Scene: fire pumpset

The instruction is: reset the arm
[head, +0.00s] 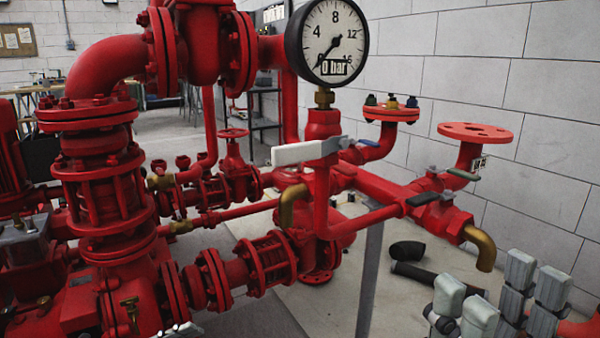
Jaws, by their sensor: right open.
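My right gripper (500,294) is at the bottom right of the head view. Its pale grey finger pads stand apart with nothing between them. It is in front of the red pipework and touches none of it that I can see. My left gripper does not show.
A pressure gauge (327,40) reading 0 bar tops a red pipe. Lever valves with a white handle (305,152) and a dark handle (422,198) are in the middle. A brass spout (481,246) is just above my right gripper. A black pipe piece (412,250) lies on the pale floor.

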